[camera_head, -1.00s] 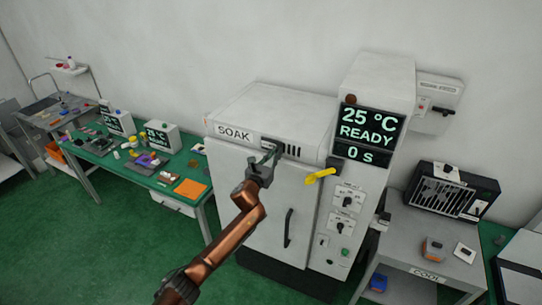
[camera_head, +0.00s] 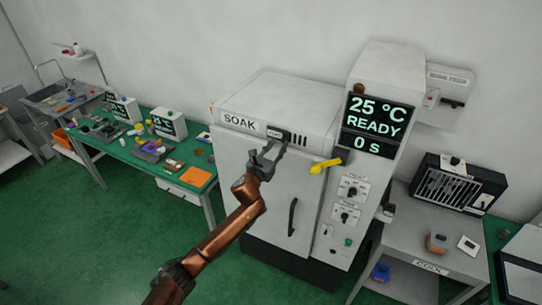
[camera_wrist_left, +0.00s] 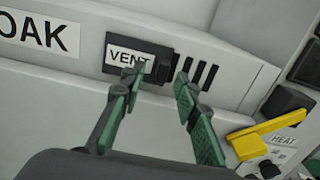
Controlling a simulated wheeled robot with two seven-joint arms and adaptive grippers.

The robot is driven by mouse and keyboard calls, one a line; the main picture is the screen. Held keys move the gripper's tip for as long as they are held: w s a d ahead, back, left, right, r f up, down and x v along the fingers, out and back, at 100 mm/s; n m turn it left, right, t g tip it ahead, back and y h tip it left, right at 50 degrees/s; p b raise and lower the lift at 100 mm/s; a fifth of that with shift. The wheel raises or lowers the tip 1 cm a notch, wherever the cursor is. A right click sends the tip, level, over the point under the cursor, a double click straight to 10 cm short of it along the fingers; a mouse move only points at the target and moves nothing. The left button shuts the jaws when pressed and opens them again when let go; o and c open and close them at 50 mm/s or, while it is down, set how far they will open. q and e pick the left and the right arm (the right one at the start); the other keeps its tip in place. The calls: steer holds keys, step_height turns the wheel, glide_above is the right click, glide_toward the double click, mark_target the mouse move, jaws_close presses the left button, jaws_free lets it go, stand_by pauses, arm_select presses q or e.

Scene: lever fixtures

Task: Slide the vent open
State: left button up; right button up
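The vent (camera_head: 276,133) is on the upper front of the SOAK oven (camera_head: 262,180). In the left wrist view the vent's dark plate with a white VENT label (camera_wrist_left: 126,56) has a black slider knob (camera_wrist_left: 161,66) at its right end. Several dark slots (camera_wrist_left: 196,74) show to the right of the knob. My left gripper (camera_head: 271,150) is just in front of and below the vent. In the left wrist view its two green-padded fingers (camera_wrist_left: 157,82) are apart, one on either side below the knob, with nothing between them. I cannot tell whether they touch it. My right gripper is not in view.
A yellow lever (camera_wrist_left: 256,138) sticks out right of the vent, near the HEAT label. The oven's door handle (camera_head: 292,217) is below. The control column with its display (camera_head: 375,117) stands to the right. A green workbench (camera_head: 135,150) is left, a COOL table (camera_head: 420,222) right.

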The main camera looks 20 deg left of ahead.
arm_select(q)
steer(key=s+a, duration=0.1)
steer(key=s, duration=0.8)
steer(key=shift+s, duration=0.2)
